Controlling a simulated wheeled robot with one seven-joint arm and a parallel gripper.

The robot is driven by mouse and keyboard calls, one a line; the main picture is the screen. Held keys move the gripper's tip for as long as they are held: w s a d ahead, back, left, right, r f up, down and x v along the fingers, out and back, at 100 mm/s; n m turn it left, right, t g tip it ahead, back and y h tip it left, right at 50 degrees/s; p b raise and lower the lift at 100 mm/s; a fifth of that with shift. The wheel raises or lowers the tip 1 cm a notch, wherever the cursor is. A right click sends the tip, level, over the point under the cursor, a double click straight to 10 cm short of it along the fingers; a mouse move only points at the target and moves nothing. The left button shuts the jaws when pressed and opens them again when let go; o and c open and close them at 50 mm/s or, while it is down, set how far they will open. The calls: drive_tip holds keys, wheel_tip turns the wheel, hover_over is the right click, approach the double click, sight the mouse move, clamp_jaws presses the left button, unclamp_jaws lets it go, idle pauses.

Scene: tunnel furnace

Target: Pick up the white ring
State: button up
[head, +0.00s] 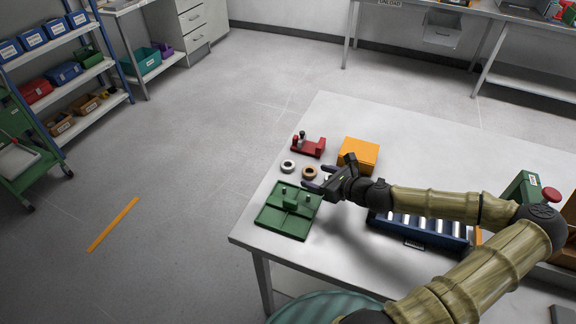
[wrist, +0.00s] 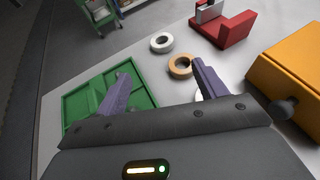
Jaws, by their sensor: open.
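A white ring (head: 288,166) lies flat on the table near its left edge. In the wrist view the white ring (wrist: 161,43) is ahead of the fingers, clear of them. A tan ring (head: 309,173) lies just right of it; in the wrist view the tan ring (wrist: 181,66) is closer, near the right fingertip. A white piece (wrist: 199,96) shows partly behind the right finger; its shape is hidden. My gripper (head: 316,178) is open and empty, close to the tan ring and over the table. Its purple fingers (wrist: 160,74) are spread in the wrist view.
A green tray (head: 271,217) with dividers sits left of my gripper. A red fixture (head: 312,148) and an orange box (head: 360,152) stand behind the rings. A blue rack (head: 418,233) lies under my arm. The far table surface is clear.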

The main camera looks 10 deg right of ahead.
approach(285, 164)
drive_tip(key=shift+a+f+p, duration=0.2)
drive_tip(key=shift+a+p, duration=0.1)
drive_tip(key=p+x, duration=0.1)
drive_tip(key=x, duration=0.4)
drive_tip(key=shift+w, duration=0.25)
drive_tip(key=shift+d, duration=0.1)
idle(0.3)
drive_tip(key=shift+r, duration=0.1)
drive_tip(key=c, duration=1.1)
